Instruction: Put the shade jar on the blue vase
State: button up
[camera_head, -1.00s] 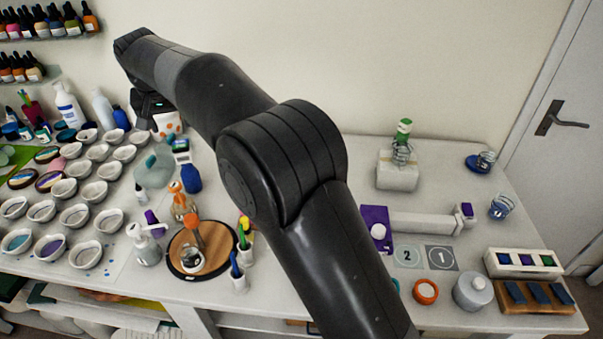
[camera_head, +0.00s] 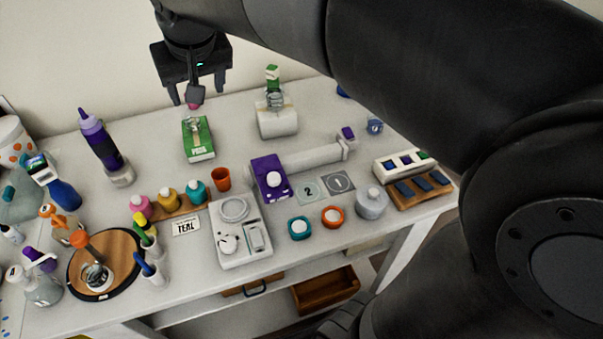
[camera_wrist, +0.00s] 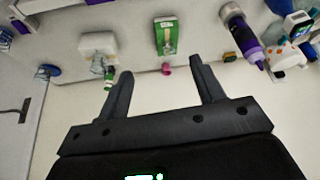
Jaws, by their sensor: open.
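My gripper (camera_head: 198,96) is open and empty, near the back of the bench above a green box (camera_head: 198,139). In the wrist view the green box (camera_wrist: 166,37) and a small pink thing (camera_wrist: 166,69) lie beyond the gap between the fingers. Pink (camera_head: 141,205), yellow (camera_head: 168,197) and teal (camera_head: 195,192) jars stand on a wooden strip behind a TEAL card (camera_head: 186,227). I cannot tell for certain which is the shade jar.
A purple bottle (camera_head: 101,142) stands upright left of the green box. An orange cup (camera_head: 221,179), a white tray (camera_head: 241,250) and a purple box (camera_head: 270,180) occupy the middle. A round wooden board (camera_head: 118,246) is at front left. Bare bench lies around the green box.

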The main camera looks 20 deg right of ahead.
jog(key=s+d+f+m, duration=0.1)
jog(key=s+d+f, duration=0.4)
jog(key=s+d, duration=0.2)
jog(key=s+d+f+h, duration=0.1)
jog(key=s+d+f, duration=0.4)
jog(key=s, duration=0.6)
jog(key=shift+d+m+t, duration=0.4)
jog(key=shift+d, duration=0.55)
jog(key=shift+s, duration=0.1)
